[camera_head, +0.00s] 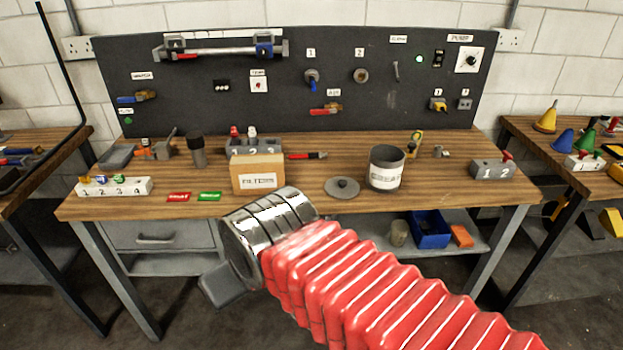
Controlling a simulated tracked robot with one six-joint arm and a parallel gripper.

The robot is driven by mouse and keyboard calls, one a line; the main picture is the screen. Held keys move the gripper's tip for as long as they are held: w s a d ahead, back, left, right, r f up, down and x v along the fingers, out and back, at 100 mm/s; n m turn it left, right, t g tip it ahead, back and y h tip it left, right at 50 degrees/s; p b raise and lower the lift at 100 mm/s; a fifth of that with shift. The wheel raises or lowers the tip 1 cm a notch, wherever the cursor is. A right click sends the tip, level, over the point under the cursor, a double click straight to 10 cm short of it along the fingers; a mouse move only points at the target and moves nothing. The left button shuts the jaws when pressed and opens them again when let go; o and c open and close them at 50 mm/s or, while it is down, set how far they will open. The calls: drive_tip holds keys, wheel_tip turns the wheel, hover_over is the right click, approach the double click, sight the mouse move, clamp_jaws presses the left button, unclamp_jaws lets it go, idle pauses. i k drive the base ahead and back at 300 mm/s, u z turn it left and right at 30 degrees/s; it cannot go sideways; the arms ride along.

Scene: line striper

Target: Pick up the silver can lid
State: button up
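The silver can lid (342,188), a flat grey disc with a small dark knob on top, lies on the wooden bench top near its front edge. It is just left of an open grey can (387,168) with a white label, and apart from it. My gripper (221,286) shows as one dark grey piece below the chrome wrist of my red arm, at lower left of the lid and in front of the bench. It is apart from the lid. The rest of the gripper is hidden behind the wrist, so its opening does not show.
A box labelled FILTERS (257,174) stands left of the lid, partly behind my wrist. A red-and-black pen-like tool (308,156) lies behind. Bench top between can and block is clear. A dark pegboard (215,95) rises behind.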

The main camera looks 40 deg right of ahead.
sight(339, 188)
drive_tip(key=i, duration=0.8)
drive_tip(key=z, duration=0.8)
drive_tip(key=i, duration=0.65)
drive_tip(key=z, duration=0.5)
